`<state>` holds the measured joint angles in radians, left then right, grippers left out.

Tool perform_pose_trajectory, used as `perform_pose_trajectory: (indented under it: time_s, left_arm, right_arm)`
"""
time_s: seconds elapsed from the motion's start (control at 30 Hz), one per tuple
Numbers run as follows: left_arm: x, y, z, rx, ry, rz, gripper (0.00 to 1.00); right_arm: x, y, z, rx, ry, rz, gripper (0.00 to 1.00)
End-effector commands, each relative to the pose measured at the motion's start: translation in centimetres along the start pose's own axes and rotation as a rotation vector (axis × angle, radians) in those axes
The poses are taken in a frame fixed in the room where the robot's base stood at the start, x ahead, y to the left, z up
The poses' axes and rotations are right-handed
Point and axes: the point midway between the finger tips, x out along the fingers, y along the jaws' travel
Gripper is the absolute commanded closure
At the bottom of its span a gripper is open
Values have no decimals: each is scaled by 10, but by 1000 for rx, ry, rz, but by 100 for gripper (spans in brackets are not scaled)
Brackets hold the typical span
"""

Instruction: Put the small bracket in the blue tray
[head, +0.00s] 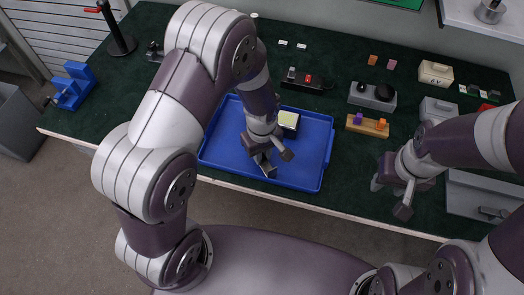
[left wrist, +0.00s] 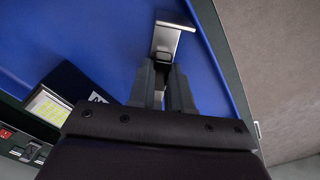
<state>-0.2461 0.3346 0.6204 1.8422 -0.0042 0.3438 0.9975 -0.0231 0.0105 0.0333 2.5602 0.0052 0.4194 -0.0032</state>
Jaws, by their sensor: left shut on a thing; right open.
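The small bracket (left wrist: 172,40) is a bent silver metal piece between the fingertips of my left gripper (left wrist: 164,82). In the head view the left gripper (head: 265,157) is over the near part of the blue tray (head: 312,180), shut on the bracket (head: 268,171). In the wrist view the bracket shows against the blue tray floor (left wrist: 95,40), near a tray wall. I cannot tell whether it touches the floor. My right gripper (head: 390,188) is open and empty at the table's front, right of the tray.
A black housing with a pale yellow panel (head: 289,120) stands in the tray. A wooden block with purple and orange pieces (head: 367,126), a grey box with a black knob (head: 372,96) and a grey drawer unit (head: 478,195) are to the right. A blue fixture (head: 73,85) is far left.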

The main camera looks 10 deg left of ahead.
Motion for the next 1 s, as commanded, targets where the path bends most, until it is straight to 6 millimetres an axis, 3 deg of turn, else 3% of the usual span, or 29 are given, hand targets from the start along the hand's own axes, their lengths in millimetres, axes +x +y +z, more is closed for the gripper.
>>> perform_pose_trajectory:
  time_s: [0.3,0.33,0.4,0.77,1.0]
  left_arm:
    - [4,0,0,0,0,0,100]
    - [4,0,0,0,0,0,78]
    - [3,0,0,0,0,0,56]
    - [-5,1,0,0,2,2,56]
    - [-63,2,-1,0,4,7,56]
  right_arm:
    - [3,0,0,0,0,0,57]
    - [3,0,0,0,0,0,57]
    - [2,0,0,0,0,0,57]
    - [0,0,0,0,0,0,57]
    - [3,0,0,0,0,0,57]
